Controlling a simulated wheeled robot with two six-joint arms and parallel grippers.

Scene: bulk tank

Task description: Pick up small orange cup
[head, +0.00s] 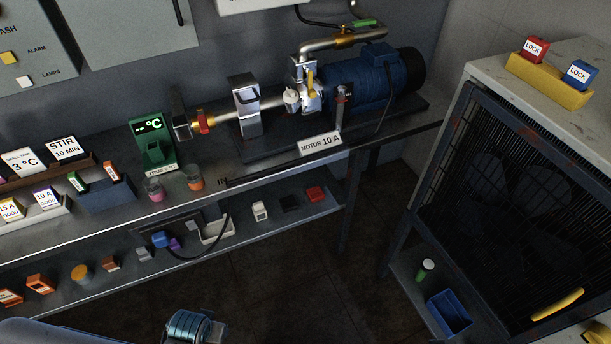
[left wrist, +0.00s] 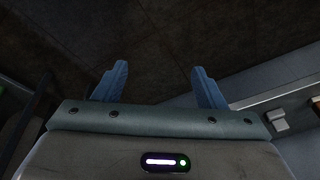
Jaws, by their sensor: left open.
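The small orange cup (head: 195,184) stands upright on the steel bench top, near its front edge. A similar cup with pink contents (head: 154,195) stands just to its left. My left gripper (left wrist: 157,80) shows in the left wrist view with its two blue fingers apart and nothing between them. It is over dark floor, away from the cup. In the head view only part of my left arm shows at the bottom, well below the bench; the fingertips cannot be made out there. The left wrist view does not show the cup. My right gripper is not in view.
A green thermometer stand (head: 153,143) stands behind the cups. A blue holder (head: 107,194) is to their left, and a black rod lies to their right. A lower shelf (head: 185,258) with small items runs beneath the bench. A motor and pipework fill the back right.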

